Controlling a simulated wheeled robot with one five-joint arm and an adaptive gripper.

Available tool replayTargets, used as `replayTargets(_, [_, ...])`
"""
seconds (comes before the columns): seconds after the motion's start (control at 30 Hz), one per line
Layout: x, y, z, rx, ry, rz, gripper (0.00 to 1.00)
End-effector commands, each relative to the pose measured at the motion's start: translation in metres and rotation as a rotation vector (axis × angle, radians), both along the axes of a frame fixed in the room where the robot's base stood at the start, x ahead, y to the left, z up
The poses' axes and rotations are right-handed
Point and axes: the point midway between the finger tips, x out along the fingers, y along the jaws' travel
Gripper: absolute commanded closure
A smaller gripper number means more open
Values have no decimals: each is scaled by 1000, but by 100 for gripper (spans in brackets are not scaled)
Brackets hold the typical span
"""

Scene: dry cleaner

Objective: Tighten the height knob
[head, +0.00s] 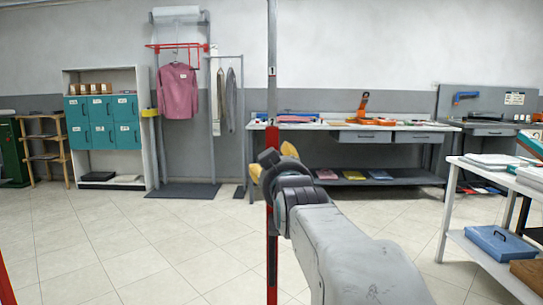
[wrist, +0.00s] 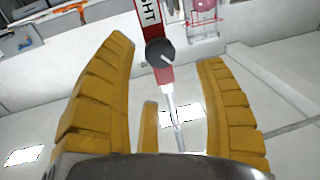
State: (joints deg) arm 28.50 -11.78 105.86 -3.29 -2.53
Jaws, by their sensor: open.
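The height knob (wrist: 160,52) is round and black with a pale line across its face. It sits on a red post (wrist: 150,18) with a white label ending in "HT"; a thin grey rod (wrist: 174,110) runs out of the red part. In the head view the red post (head: 271,235) stands upright in front of me, and my wrist hides the knob. My gripper (wrist: 167,50) is open and empty. Its yellow fingers lie left and right of the knob in the wrist view, with gaps on both sides. I cannot tell how far the knob is beyond the fingertips.
A workbench (head: 340,128) stands against the back wall. A white table (head: 500,180) with a shelf is at the right. A pink shirt (head: 178,92) hangs on a rack left of the post, beside teal lockers (head: 102,121). The tiled floor at left is clear.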

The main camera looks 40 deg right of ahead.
Motion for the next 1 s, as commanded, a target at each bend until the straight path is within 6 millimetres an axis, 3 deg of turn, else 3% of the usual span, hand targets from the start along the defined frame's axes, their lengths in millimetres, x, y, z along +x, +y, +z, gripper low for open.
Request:
replayTargets(0.27, [4, -2, 2, -127, 53, 1, 36])
replayTargets(1.0, [60, -32, 3, -129, 55, 2, 36])
